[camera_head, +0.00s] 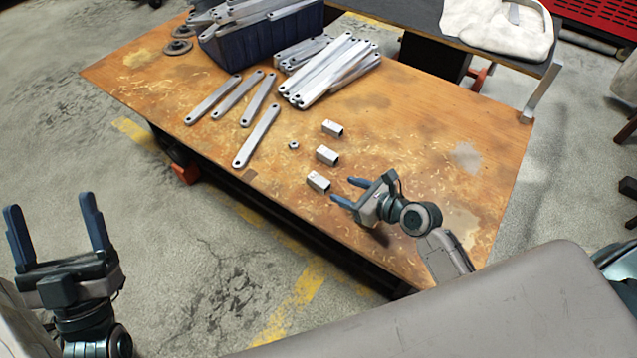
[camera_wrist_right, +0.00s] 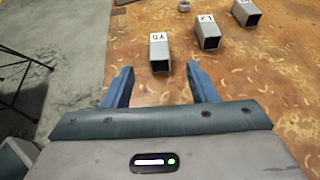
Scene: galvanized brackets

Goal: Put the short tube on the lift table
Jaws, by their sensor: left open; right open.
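Three short square grey tubes with white labels lie in a slanting row on the wooden-topped table (camera_head: 400,130). The near tube (camera_head: 318,181), the middle tube (camera_head: 327,155) and the far tube (camera_head: 332,128) are apart. My right gripper (camera_head: 348,192) is open and empty, low by the near tube. In the right wrist view the near tube (camera_wrist_right: 159,52) lies just ahead of the fingertips (camera_wrist_right: 159,72), lined up with the gap. The middle tube (camera_wrist_right: 207,31) and far tube (camera_wrist_right: 246,13) are further right. My left gripper (camera_head: 50,206) is open over the floor. I cannot tell which table is the lift table.
Flat bars (camera_head: 256,137) and a nut (camera_head: 293,145) lie left of the tubes. A dark blue bin (camera_head: 262,38) of bars and a bar pile (camera_head: 330,70) stand behind. A dark table (camera_head: 400,12) with a pale cloth (camera_head: 490,28) is beyond. The table's right part is clear.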

